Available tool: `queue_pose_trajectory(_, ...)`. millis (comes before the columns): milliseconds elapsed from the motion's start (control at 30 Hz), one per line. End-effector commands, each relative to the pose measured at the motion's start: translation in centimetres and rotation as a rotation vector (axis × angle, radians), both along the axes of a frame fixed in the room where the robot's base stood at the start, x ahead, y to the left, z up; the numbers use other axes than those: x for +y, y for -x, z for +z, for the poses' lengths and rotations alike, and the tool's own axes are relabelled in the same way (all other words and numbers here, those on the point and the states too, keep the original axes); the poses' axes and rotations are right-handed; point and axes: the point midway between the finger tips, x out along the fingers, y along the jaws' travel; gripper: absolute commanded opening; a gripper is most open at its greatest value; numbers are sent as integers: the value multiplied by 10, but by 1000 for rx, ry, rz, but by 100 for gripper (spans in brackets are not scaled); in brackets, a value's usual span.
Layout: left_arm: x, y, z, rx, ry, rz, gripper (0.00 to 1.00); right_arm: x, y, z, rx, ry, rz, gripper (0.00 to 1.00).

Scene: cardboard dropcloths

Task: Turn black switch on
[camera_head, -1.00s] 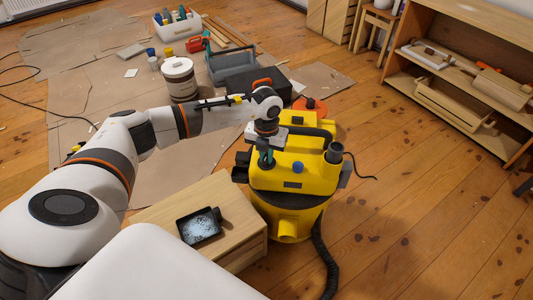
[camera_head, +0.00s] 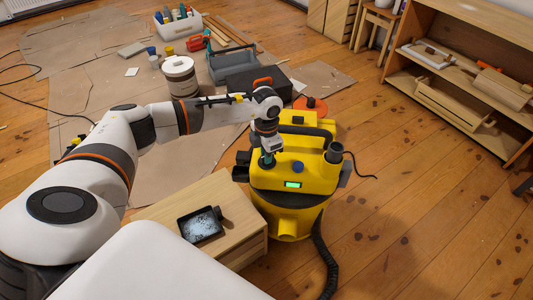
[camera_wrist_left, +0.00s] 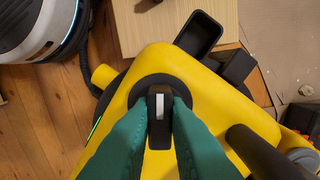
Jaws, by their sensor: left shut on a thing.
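The yellow vacuum (camera_head: 316,180) stands on the wooden floor at the middle. Its black switch (camera_wrist_left: 159,104), a knob with a white mark, sits on a round black base on the vacuum's top. My left gripper (camera_head: 267,161) reaches down onto it; its green fingers (camera_wrist_left: 160,125) are shut on the knob's sides in the left wrist view. The white mark lies along the length of the fingers. In the head view the gripper hides the knob. A small panel light (camera_head: 292,184) on the vacuum glows green. My right gripper is not in view.
A blue knob (camera_head: 298,167) sits beside the gripper on the vacuum. A low wooden box (camera_head: 200,205) with a black tray (camera_head: 201,225) stands at its left. A black hose (camera_head: 322,255) trails in front. Open floor lies to the right.

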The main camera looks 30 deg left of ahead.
Motion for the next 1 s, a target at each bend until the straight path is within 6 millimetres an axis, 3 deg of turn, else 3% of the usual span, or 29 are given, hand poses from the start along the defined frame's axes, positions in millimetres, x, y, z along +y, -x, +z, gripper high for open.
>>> queue_pose_trajectory(667, 0, 0, 0, -1, 0, -71, 0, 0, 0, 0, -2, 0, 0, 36)
queue_pose_trajectory(700, 0, 0, 0, -1, 0, -70, 16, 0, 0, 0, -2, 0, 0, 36)
queue_pose_trajectory(833, 0, 0, 0, -1, 0, -70, 36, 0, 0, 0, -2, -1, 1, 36)
queue_pose_trajectory(1000, 0, 0, 0, -1, 0, -69, 36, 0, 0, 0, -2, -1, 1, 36)
